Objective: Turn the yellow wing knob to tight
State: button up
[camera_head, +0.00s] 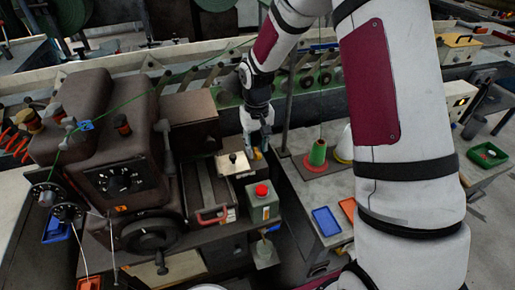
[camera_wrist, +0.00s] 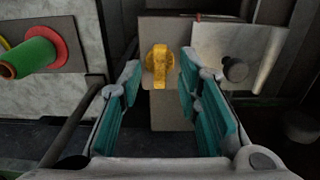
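The yellow wing knob (camera_wrist: 159,66) is on a brownish panel (camera_wrist: 172,115) in the wrist view, its wing pointing up and down in the picture. My gripper (camera_wrist: 160,75) is open, with teal-padded fingers to the left and right of the knob. Dark gaps show between the knob and both fingers. I cannot tell how far the fingertips are from the panel. In the head view my gripper (camera_head: 258,140) points down beside the machine, and a small bit of yellow shows at its tip. The rest of the knob is hidden there.
A metal plate with a dark round knob (camera_wrist: 235,69) lies right of the yellow knob. A green spool (camera_wrist: 35,56) on a red disc is at left. In the head view a green box with a red button (camera_head: 262,191) stands close in front of my gripper.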

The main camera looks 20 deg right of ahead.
jog(key=shift+f, duration=0.7)
grip_shut()
